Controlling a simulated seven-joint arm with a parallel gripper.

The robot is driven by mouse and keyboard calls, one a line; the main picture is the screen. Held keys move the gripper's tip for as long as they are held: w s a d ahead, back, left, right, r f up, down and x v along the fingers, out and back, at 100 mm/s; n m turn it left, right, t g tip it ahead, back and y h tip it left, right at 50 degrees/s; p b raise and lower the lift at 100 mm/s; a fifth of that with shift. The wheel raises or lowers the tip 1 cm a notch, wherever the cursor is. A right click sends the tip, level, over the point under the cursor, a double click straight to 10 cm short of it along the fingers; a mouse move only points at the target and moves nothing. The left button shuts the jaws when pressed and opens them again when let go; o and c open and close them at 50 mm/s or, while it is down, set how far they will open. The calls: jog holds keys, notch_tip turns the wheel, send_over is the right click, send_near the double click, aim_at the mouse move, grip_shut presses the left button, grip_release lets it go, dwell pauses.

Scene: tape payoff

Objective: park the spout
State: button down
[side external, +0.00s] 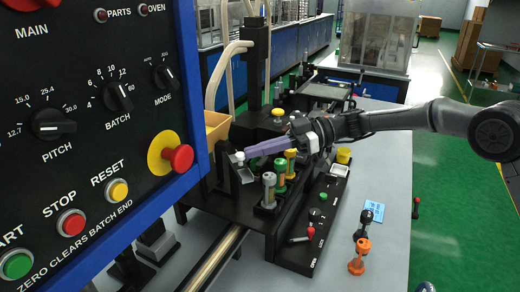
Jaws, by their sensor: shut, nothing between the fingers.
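My gripper (249,155) has long purple fingers and reaches in from the right over the black machine. Its fingers are together with nothing seen between them. The tips are close to a white knob (238,157) above a small grey metal chute (243,174), which looks like the spout. I cannot tell whether the tips touch the knob. The chute slopes down below the tips, beside a yellow hopper (217,128). Its far side and its mount are hidden.
Yellow, green and orange-topped handles (280,168) stand just below my gripper. A black panel (317,215) with a red-tipped lever is in front. A large control panel (95,120) fills the left.

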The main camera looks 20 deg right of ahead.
jog(key=shift+s+a+m+t, duration=0.3)
jog(key=shift+s+a+t, duration=0.15)
jog(key=shift+a, duration=0.4)
jog(key=shift+s, duration=0.1)
